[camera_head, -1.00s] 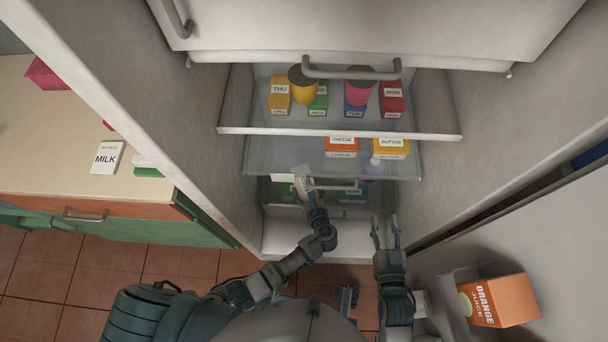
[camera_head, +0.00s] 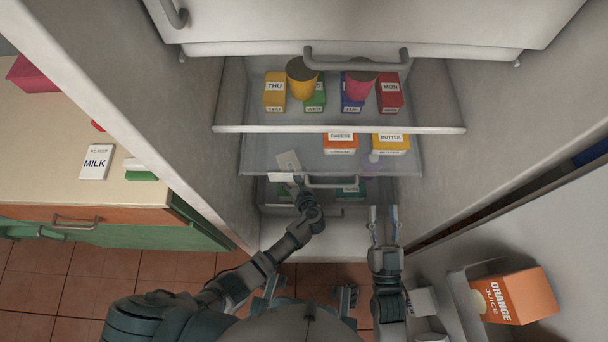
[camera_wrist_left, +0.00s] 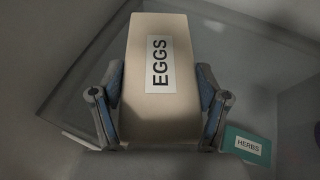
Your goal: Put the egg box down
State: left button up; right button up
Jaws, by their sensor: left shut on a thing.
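The egg box is a beige carton with an EGGS label. In the left wrist view the egg box (camera_wrist_left: 150,118) sits between the two fingers of my left gripper (camera_wrist_left: 158,105), which are closed on its sides. In the head view my left gripper (camera_head: 299,184) reaches into the lower part of the fridge, and the egg box (camera_head: 289,160) shows small and pale beyond it, partly hidden. I cannot tell whether its underside touches a surface. My right gripper (camera_head: 384,222) is open and empty, low at the right of the fridge opening.
The glass shelf carries a cheese box (camera_head: 341,142) and a butter box (camera_head: 391,143). A teal herbs box (camera_wrist_left: 246,145) is beside the egg box. Above are day-labelled boxes and two round containers. The open door holds orange juice (camera_head: 515,297). The counter (camera_head: 40,190) is left.

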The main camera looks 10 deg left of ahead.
pick_arm(q)
jog(key=shift+d+f, duration=0.1)
jog(key=shift+f, duration=0.1)
jog(key=o, duration=1.7)
jog(key=shift+s+d+f, duration=0.1)
jog(key=shift+o, duration=0.2)
pick_arm(e)
jog(key=shift+s+d, duration=0.1)
jog(key=shift+d, duration=0.25)
